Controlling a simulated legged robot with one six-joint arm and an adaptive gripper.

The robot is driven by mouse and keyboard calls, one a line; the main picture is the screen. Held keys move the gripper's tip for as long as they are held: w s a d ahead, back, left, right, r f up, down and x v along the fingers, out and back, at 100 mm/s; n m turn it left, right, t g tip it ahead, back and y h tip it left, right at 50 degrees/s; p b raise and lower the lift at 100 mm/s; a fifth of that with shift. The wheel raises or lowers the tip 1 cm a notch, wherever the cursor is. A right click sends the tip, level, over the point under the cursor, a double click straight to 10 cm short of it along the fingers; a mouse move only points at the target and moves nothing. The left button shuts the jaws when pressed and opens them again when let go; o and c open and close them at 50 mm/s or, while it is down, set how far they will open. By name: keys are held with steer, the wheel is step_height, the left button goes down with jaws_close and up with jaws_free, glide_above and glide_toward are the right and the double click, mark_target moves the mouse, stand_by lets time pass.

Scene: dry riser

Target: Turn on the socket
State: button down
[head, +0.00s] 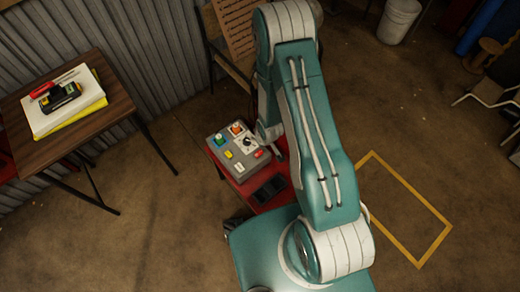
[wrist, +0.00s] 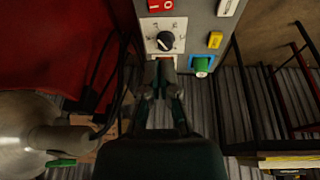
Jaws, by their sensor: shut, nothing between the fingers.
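A grey box (head: 238,158) with coloured fittings stands left of my arm in the head view. In the wrist view, its grey face (wrist: 197,28) fills the top. It has a black rotary knob (wrist: 165,42) on a white dial, a red switch (wrist: 160,5) marked 1 and 0, and a green and blue socket-like fitting (wrist: 202,65). An orange-edged fitting below the knob is mostly covered by my fingers; the head view shows an orange fitting (head: 236,128). My gripper (wrist: 161,66) is shut and empty, just below the knob; contact cannot be told.
The box rests on a red stand (head: 258,190) with dark trays (head: 269,189). A wooden table (head: 110,103) at left holds papers and a yellow-black device (head: 62,96). A wooden chair (head: 235,35) stands behind. Floor at right is open around a yellow outline (head: 435,238).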

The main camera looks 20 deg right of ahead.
mark_target(259, 152)
steer(key=x, duration=1.1)
steer(key=shift+s+d+f, duration=0.3)
steer(key=shift+d, duration=0.05)
steer(key=shift+w+d+f, duration=0.1)
steer(key=shift+f, duration=0.35)
